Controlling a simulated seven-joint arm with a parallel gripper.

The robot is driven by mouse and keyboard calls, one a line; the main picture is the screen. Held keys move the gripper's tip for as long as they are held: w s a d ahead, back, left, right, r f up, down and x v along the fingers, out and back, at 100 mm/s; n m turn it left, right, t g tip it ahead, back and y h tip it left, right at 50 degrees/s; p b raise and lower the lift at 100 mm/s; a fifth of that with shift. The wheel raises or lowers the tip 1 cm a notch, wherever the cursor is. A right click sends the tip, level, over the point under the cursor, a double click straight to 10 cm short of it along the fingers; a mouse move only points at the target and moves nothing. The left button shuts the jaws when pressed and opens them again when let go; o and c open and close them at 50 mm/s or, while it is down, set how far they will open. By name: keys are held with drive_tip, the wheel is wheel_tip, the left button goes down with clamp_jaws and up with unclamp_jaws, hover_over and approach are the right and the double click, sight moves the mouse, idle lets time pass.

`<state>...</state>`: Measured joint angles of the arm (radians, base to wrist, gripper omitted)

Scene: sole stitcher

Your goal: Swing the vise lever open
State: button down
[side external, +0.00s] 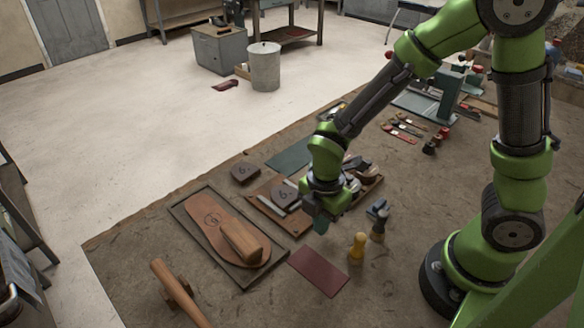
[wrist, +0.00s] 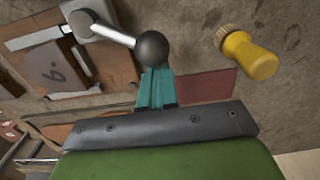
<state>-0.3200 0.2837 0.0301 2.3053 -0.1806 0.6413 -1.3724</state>
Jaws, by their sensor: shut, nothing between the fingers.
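The vise lever (wrist: 113,34) shows in the wrist view as a silver rod with a black ball knob (wrist: 151,48) at its end. It runs from a light grey vise part (wrist: 88,20) at the upper left. My gripper (wrist: 155,75) has teal fingers, shut together and empty, with their tips right at the knob. I cannot tell whether they touch it. The lever is not clear there, probably hidden by my wrist.
A yellow-handled tool (side external: 357,246) stands right of my gripper, with a blue-topped tool (side external: 378,218) behind it. A dark red leather piece (side external: 318,271) lies in front.

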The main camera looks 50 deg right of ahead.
idle(0.3)
drive_tip(key=shift+s+d, duration=0.2)
drive_tip(key=shift+d, duration=0.5)
drive_tip(key=shift+s+d, duration=0.15)
drive_tip(key=shift+d, duration=0.6)
drive_tip(key=shift+w+d, duration=0.1)
drive_tip(key=shift+d, duration=1.3)
drive_tip(key=shift+w+d, duration=0.5)
drive_tip(key=shift+d, duration=0.4)
